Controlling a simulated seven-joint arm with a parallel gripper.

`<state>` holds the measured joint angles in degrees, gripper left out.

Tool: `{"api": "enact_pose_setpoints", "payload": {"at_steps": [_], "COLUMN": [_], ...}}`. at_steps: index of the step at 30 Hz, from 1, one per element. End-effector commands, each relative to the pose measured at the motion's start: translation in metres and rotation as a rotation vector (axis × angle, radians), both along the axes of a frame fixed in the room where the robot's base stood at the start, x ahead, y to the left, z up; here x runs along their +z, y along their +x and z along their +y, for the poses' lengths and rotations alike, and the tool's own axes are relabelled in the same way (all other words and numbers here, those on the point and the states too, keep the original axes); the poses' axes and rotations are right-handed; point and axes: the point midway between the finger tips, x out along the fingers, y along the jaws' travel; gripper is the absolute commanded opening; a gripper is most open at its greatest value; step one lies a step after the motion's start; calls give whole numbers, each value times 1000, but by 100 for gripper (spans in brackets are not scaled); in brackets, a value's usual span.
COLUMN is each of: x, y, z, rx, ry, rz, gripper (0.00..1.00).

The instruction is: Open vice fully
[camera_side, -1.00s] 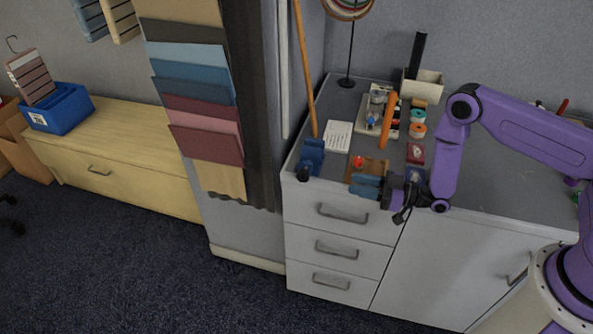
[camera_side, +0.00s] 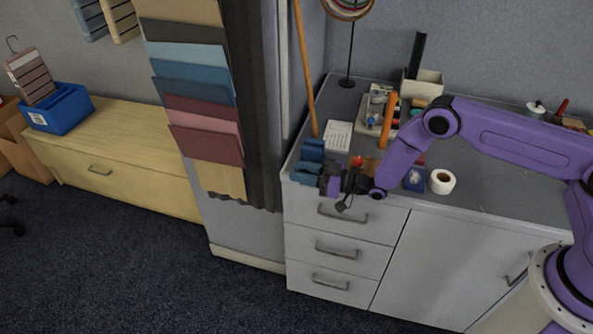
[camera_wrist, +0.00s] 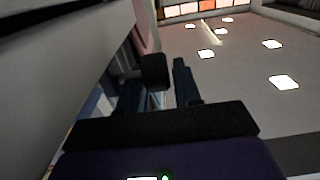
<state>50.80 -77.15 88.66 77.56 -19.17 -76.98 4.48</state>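The blue vice (camera_side: 313,149) stands at the front left corner of the grey cabinet top, partly hidden by my gripper in the side view. In the wrist view, the vice's black handle end (camera_wrist: 155,72) shows between the fingertips and overlaps the left one. My gripper (camera_side: 303,172) reaches in from the right, its blue fingers just in front of the vice at the cabinet's front edge. In the wrist view, my gripper (camera_wrist: 160,88) has its fingers apart. I cannot tell whether either finger touches the handle.
A red knob (camera_side: 358,161) on a small brown board is behind my wrist. A white tape roll (camera_side: 441,181), a white notepad (camera_side: 338,134) and an upright orange bar (camera_side: 389,120) are on the cabinet top. A wooden pole (camera_side: 304,70) stands behind the vice. Drawers are below.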

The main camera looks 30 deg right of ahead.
Motion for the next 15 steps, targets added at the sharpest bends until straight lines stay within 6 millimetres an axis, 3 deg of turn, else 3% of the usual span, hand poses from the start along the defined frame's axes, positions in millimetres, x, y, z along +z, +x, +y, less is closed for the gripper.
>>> {"api": "enact_pose_setpoints", "payload": {"at_steps": [6, 15], "x": [0, 0], "y": [11, 12], "z": [11, 12], "rx": [0, -1], "ry": [0, 0], "rz": [0, 1], "gripper": [33, 33]}}
